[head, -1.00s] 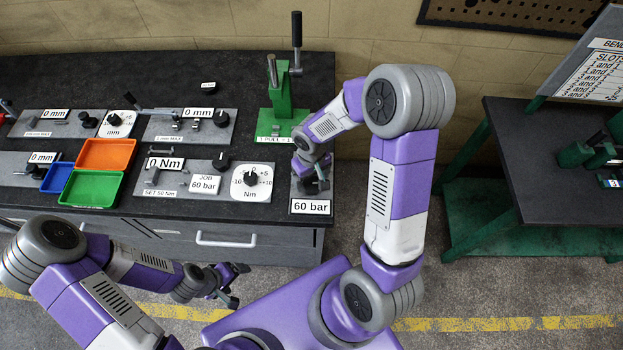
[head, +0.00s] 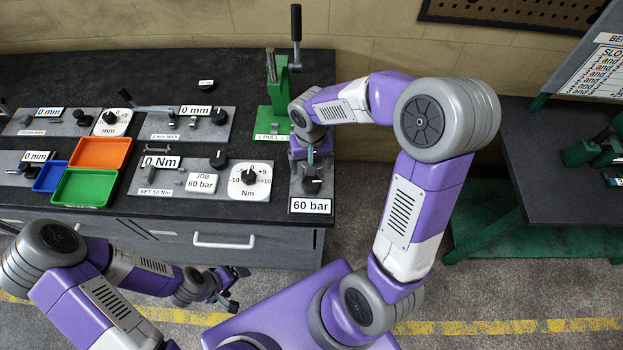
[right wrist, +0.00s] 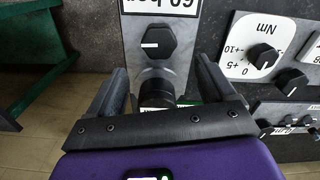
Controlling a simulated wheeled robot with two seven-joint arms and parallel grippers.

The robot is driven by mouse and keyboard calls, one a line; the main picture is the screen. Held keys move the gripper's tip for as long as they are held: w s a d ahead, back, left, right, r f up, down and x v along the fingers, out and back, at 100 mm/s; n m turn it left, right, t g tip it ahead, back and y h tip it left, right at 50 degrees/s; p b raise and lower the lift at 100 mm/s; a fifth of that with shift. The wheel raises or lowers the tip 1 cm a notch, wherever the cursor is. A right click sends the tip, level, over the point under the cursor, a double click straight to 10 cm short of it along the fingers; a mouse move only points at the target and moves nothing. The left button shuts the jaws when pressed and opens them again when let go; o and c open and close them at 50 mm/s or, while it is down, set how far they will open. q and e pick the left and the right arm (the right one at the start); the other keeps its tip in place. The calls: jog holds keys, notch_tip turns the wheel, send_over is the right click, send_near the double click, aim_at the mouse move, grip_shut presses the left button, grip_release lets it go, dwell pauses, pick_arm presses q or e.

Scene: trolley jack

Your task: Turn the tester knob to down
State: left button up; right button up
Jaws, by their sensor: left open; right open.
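The tester (head: 298,192) is a grey plate with a "60 bar" display (head: 310,206) at the bench's front right. Its dark knob (head: 311,184) shows uncovered just behind the display. In the right wrist view the six-sided knob (right wrist: 158,42) has a white mark pointing to the picture's left. My right gripper (right wrist: 162,80) is open; the knob lies beyond its fingertips, not between them. A dark round cylinder (right wrist: 157,92) shows between the fingers. In the head view the right gripper (head: 312,156) is behind the knob. My left gripper (head: 235,288) is open and empty in front of the bench.
A green hand-pump jack (head: 278,95) stands behind the tester. A white Nm dial panel (head: 250,180) is left of it. Orange (head: 101,153), green (head: 86,188) and blue (head: 51,177) trays lie further left. A green-framed table (head: 550,150) stands at right.

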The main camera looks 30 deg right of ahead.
aim_at(312, 182)
jog(key=m+b, duration=0.1)
jog(key=m, duration=0.1)
jog(key=m+b, duration=0.4)
jog(key=shift+f, duration=0.35)
jog(key=shift+s+r+m+b, duration=0.25)
jog(key=shift+m+b, duration=0.25)
jog(key=shift+m, duration=0.3)
jog(key=shift+f, duration=0.1)
notch_tip(312, 182, down, 7)
jog(key=shift+b, duration=0.8)
pick_arm(q)
notch_tip(312, 182, down, 9)
jog(key=shift+f, duration=0.2)
jog(key=shift+a, duration=0.1)
pick_arm(e)
jog(key=c, duration=1.1)
jog(key=shift+o, duration=0.2)
